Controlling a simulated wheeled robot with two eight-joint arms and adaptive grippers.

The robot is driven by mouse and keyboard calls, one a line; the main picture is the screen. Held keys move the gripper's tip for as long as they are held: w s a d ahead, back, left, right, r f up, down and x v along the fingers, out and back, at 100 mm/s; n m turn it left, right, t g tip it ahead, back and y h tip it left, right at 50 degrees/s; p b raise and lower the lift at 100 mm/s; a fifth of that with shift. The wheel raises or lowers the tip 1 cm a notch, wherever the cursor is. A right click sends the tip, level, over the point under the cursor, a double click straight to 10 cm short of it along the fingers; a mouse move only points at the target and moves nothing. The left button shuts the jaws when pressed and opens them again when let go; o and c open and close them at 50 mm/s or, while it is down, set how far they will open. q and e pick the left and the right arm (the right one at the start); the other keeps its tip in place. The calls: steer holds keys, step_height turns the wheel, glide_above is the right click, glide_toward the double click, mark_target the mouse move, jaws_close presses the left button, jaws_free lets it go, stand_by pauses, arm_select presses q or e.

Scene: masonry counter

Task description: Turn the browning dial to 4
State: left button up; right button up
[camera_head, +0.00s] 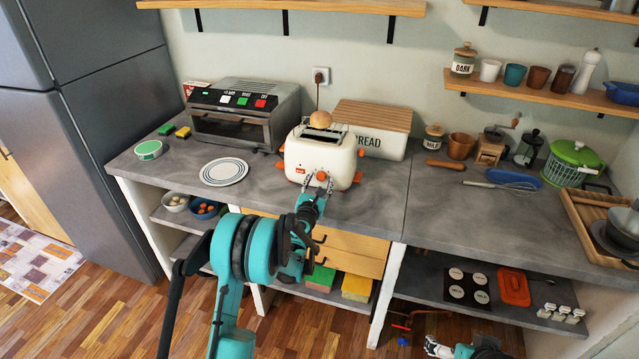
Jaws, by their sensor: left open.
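The cream toaster (340,158) stands on the grey counter in front of the bread box, with orange knobs and a small red marking on its front. A round bun (320,119) shows at its top. My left gripper (319,182) is open at the toaster's front face, with its fingers on either side of a small orange spot that may be the browning dial (321,176). The dial is mostly hidden, and its numbers are too small to read. Contact cannot be told. My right gripper (436,348) is low at the bottom edge, partly cut off.
A toaster oven (243,112) and a striped plate (224,171) are left of the toaster. The bread box (384,141) is close behind it. A whisk (500,186) and a wooden tray (577,216) lie to the right. Counter just right of the toaster is clear.

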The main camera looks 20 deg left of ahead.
arm_select(q)
jaws_close()
